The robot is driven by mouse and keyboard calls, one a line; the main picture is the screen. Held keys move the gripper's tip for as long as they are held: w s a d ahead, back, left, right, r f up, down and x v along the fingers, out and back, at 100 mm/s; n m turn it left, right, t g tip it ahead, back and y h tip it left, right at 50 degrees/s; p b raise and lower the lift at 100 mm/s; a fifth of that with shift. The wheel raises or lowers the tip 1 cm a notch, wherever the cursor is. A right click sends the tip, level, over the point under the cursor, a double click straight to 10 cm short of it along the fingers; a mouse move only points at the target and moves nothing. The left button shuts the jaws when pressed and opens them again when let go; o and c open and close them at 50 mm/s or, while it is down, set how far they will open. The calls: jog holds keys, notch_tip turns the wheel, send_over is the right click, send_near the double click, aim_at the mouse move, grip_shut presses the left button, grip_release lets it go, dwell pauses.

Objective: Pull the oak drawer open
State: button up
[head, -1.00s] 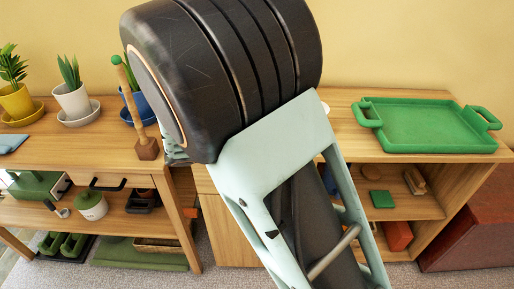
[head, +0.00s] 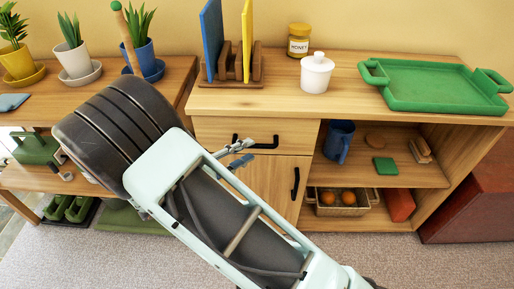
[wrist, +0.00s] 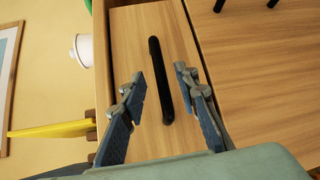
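The oak drawer (head: 213,133) is at the top left of the oak cabinet and looks shut, above a cupboard door. Its black bar handle (head: 265,144) runs across its front. In the wrist view the drawer front (wrist: 131,45) fills the middle, with the handle (wrist: 154,55) running up and down the picture. My gripper (head: 246,151) is in front of the drawer, near the handle's left part. In the wrist view my gripper (wrist: 160,76) is open and empty, one finger on each side of the handle. I cannot tell whether the fingertips reach past the bar.
On the cabinet top stand a rack with blue and yellow boards (head: 247,45), a honey jar (head: 299,40), a white lidded pot (head: 316,73) and a green tray (head: 437,84). The cupboard door has its own black handle (head: 295,183). Open shelves at right hold a blue mug (head: 338,141).

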aim_at(257, 146)
jog(key=shift+b+x, duration=0.3)
jog(key=shift+x, duration=2.1)
grip_shut()
